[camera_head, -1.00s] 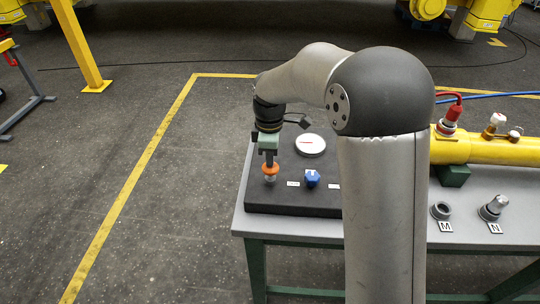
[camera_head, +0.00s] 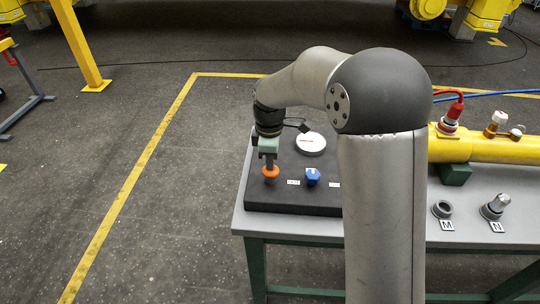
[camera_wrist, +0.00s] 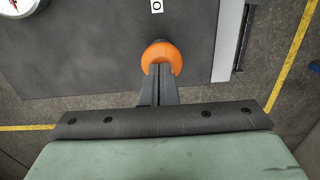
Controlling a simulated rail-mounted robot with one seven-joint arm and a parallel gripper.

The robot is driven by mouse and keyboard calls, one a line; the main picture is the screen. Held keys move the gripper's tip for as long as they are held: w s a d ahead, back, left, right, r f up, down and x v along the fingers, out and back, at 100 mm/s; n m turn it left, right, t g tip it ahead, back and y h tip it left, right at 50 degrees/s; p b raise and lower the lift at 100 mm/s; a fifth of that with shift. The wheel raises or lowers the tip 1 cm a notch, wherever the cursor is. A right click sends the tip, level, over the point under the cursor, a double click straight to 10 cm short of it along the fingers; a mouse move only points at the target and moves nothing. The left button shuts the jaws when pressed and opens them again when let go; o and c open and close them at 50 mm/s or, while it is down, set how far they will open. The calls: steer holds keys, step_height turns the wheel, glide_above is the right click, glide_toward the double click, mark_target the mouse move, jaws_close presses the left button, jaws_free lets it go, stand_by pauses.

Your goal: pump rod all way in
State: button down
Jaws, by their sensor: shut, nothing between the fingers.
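The orange knob of the pump rod (camera_head: 271,173) stands at the left part of the black panel (camera_head: 300,197), low against its surface. My gripper (camera_head: 270,164) points straight down on top of the knob, with its fingers closed together. In the wrist view the closed fingertips (camera_wrist: 160,68) overlap the orange knob (camera_wrist: 152,51) and seem to touch it from above. The knob is not between the fingers. The rod below the knob is hidden.
A round white gauge (camera_head: 311,143) and a blue knob (camera_head: 312,177) sit on the panel to the right. My arm covers the table's middle. A yellow cylinder (camera_head: 496,149) with fittings and the parts marked M (camera_head: 442,209) and N (camera_head: 493,208) are further right.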

step_height(320, 180, up, 14)
steer(key=p, duration=0.1)
steer(key=shift+f, duration=0.15)
steer(key=shift+w, duration=0.1)
stand_by(1.0)
steer(key=s+d+f+m, duration=0.2)
steer(key=s+d+m, duration=0.2)
steer(key=s, duration=0.5)
steer(key=s+d+f+m, duration=0.3)
steer(key=s+d+m, duration=0.2)
steer(key=s+m, duration=0.2)
steer(key=s+d+f+m, duration=0.2)
steer(key=s+d+m, duration=0.3)
steer(key=s, duration=0.6)
steer(key=shift+s+f+m+t, duration=0.2)
steer(key=shift+m+t, duration=0.1)
steer(key=shift+m, duration=0.1)
